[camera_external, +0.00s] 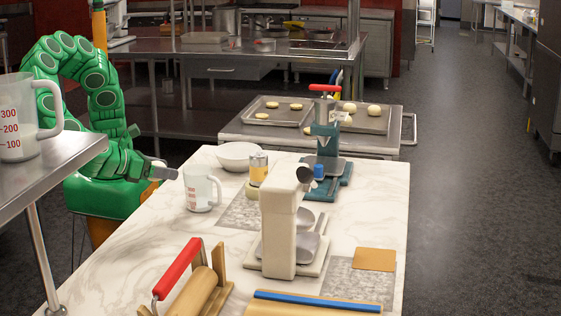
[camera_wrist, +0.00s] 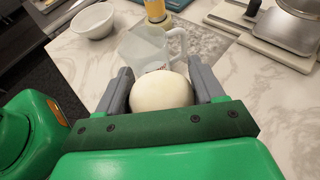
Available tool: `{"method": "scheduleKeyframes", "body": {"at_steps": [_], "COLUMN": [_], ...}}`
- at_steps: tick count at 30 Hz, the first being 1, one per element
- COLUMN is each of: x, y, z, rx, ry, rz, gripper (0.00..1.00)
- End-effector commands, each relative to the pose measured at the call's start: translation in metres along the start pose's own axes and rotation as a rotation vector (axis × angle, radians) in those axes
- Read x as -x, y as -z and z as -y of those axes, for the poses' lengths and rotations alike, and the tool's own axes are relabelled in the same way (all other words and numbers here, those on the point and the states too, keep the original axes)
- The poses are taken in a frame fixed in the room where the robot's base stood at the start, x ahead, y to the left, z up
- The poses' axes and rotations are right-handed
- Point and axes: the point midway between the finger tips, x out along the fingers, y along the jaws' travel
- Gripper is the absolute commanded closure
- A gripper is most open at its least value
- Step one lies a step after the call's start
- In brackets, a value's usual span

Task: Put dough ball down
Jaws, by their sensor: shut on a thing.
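The dough ball (camera_wrist: 162,92) is round, pale and smooth. In the wrist view it sits between the two grey fingers of my gripper (camera_wrist: 162,76), which is shut on it from both sides. In the external view my gripper (camera_external: 162,172) is at the left edge of the marble table (camera_external: 120,245), left of the clear measuring jug; the ball is mostly hidden by the fingers there. Other dough balls (camera_external: 374,110) lie on the right tray (camera_external: 362,123) and flatter pieces (camera_external: 272,105) on the left tray (camera_external: 290,115), on the cart behind the table.
The measuring jug (camera_external: 202,189) stands close ahead of my gripper. A metal shelf (camera_external: 60,165) with another jug stands left.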

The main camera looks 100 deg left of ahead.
Motion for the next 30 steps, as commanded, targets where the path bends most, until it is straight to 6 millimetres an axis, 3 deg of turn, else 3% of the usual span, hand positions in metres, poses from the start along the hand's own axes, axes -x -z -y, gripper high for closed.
{"method": "scheduleKeyframes", "body": {"at_steps": [11,30], "x": [-0.011,-0.128], "y": [-0.006,-0.057], "z": [0.005,0.066], "rx": [0.004,0.024], "ry": [-0.001,0.013], "rz": [-0.001,0.000], "gripper": [0.66,0.66]}}
